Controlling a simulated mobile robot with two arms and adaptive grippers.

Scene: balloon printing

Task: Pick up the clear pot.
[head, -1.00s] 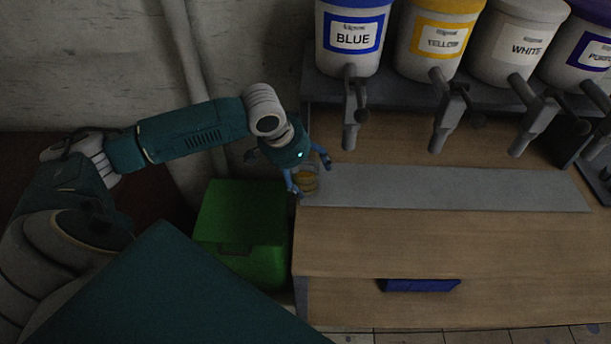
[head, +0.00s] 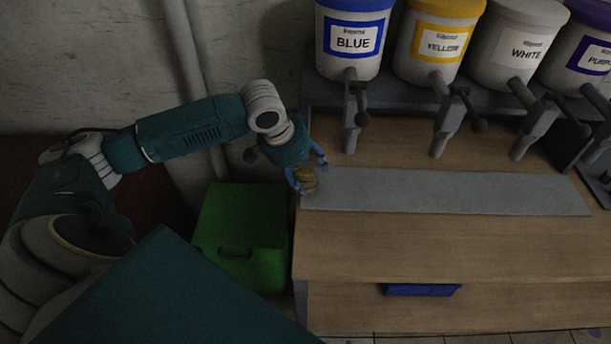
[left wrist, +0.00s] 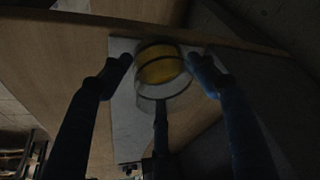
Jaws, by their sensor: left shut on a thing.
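The clear pot (head: 308,181) holds something yellow and stands at the left end of the grey strip on the table. My left gripper (head: 308,178) has its blue fingers on either side of the pot and is shut on it. In the left wrist view the pot (left wrist: 160,68) shows between the two fingers (left wrist: 160,76), its yellow contents visible through the clear wall. The view is dark, and finger contact is hard to make out. My right gripper is not in view.
The grey strip (head: 450,192) runs along the wooden table (head: 440,240). Paint tubs labelled blue (head: 352,42), yellow (head: 438,42) and white (head: 517,45) stand behind, with taps overhanging the table. A green box (head: 240,235) sits left of the table. A blue item (head: 422,290) lies below its front edge.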

